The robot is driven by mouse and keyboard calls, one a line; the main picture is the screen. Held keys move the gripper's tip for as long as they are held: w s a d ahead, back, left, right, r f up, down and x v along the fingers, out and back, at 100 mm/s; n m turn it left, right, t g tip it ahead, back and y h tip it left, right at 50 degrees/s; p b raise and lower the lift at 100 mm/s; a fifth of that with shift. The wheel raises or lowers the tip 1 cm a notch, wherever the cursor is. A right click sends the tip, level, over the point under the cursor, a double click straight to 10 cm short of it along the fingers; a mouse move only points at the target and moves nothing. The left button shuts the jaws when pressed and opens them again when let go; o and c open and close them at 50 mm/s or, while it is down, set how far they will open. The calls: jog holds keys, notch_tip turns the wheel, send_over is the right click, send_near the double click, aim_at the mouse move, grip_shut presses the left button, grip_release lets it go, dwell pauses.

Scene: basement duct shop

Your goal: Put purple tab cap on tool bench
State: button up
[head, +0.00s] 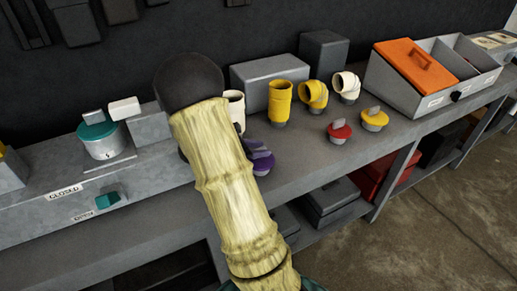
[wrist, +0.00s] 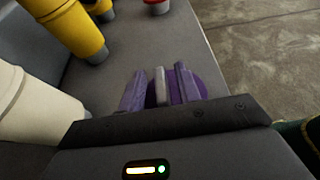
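The purple tab cap (wrist: 181,92) is a round purple disc with an upright grey tab (wrist: 160,86). In the head view the purple cap (head: 264,166) is partly hidden behind my arm, by the front of the grey bench top (head: 300,170). My gripper (wrist: 161,88) has two purple fingers, one on each side of the tab. Narrow gaps show between fingers and tab, so it looks open around the tab, not clamped. The cap's underside is hidden, so I cannot tell whether it touches the bench.
A cream pipe fitting (head: 236,108) stands close by, left in the wrist view. Yellow fittings (head: 280,103), a red cap (head: 340,131) and a yellow cap (head: 374,119) are to the right. A divided bin (head: 405,97) stands farther right. A teal-topped canister (head: 100,140) is left.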

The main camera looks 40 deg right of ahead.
jog(key=v, duration=0.7)
jog(key=shift+a, duration=0.2)
jog(key=shift+r, duration=0.1)
jog(key=s+a+f+m+y, duration=0.1)
jog(key=s+a+m+y, duration=0.1)
jog(key=a, duration=0.1)
jog(key=s+a+f+m+y, duration=0.1)
jog(key=s+a+m+y, duration=0.1)
jog(key=a, duration=0.1)
jog(key=s+a+f+m+y, duration=0.1)
jog(key=s+a+f+y, duration=0.1)
jog(key=s+y, duration=0.1)
jog(key=shift+a+m+t, duration=0.4)
jog(key=s+a+m+t+y, duration=0.2)
jog(key=a+m+t+y, duration=0.3)
jog(key=a+m, duration=0.4)
jog(key=a+r+y, duration=0.1)
jog(key=a, duration=0.1)
jog(key=shift+s+a, duration=0.3)
jog(key=shift+s, duration=0.05)
